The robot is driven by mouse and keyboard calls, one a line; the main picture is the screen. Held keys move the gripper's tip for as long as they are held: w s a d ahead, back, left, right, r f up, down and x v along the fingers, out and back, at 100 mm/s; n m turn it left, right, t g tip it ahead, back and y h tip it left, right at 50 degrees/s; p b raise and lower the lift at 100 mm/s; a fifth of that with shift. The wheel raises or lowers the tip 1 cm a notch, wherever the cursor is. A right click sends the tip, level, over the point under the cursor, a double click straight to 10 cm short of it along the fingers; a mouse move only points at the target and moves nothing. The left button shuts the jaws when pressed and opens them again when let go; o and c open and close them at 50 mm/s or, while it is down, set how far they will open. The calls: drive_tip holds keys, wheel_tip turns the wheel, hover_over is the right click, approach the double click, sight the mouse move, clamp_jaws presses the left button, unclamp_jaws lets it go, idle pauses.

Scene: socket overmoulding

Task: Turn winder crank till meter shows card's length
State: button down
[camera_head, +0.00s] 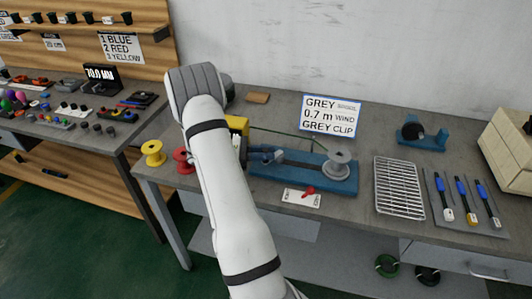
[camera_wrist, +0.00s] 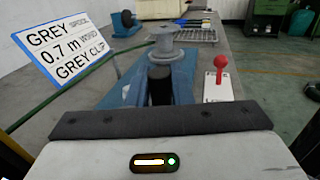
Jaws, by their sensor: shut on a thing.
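The winder has a blue base (camera_head: 300,178) on the bench and a grey spool (camera_head: 340,160) at its right end. The spool also shows ahead in the wrist view (camera_wrist: 166,45). The white card (camera_head: 331,115) reads GREY, 0.7 m, GREY CLIP. I cannot make out a meter reading.
A red lever (camera_head: 308,190) on a white plate lies in front of the winder. Yellow (camera_head: 153,153) and red (camera_head: 183,160) spools stand left of my arm. A green cable runs behind the winder.

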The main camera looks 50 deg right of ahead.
drive_tip(key=shift+s, duration=0.1)
idle(0.3)
drive_tip(key=c, duration=1.3)
unclamp_jaws()
drive_tip(key=shift+c, duration=0.2)
wheel_tip(320, 180, up, 10)
